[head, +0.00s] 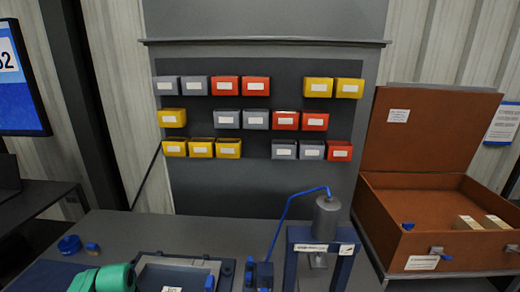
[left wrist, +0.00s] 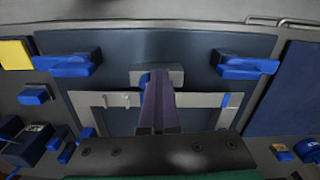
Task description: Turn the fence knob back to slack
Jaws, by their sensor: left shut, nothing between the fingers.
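In the left wrist view, my left gripper (left wrist: 159,78) is shut, with nothing seen between its fingers. Its tips lie over a grey block (left wrist: 176,76) at the middle of a dark fixture. A small blue part (left wrist: 144,79) shows beside the tips, partly hidden by them; it may be the fence knob, but I cannot tell its turn or whether the fingers touch it. A light grey frame (left wrist: 110,99) lies around the fingers. In the head view only my green arm link shows at lower left; the gripper itself is hidden. My right gripper is not seen.
Blue clamps (left wrist: 68,66) and (left wrist: 246,65) flank the fixture. A blue-framed press (head: 327,247) stands right of the fixture (head: 180,262). An open brown case (head: 422,215) is at right, with bins (head: 228,147) on the back panel. Bare bench (head: 140,225) lies behind the fixture.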

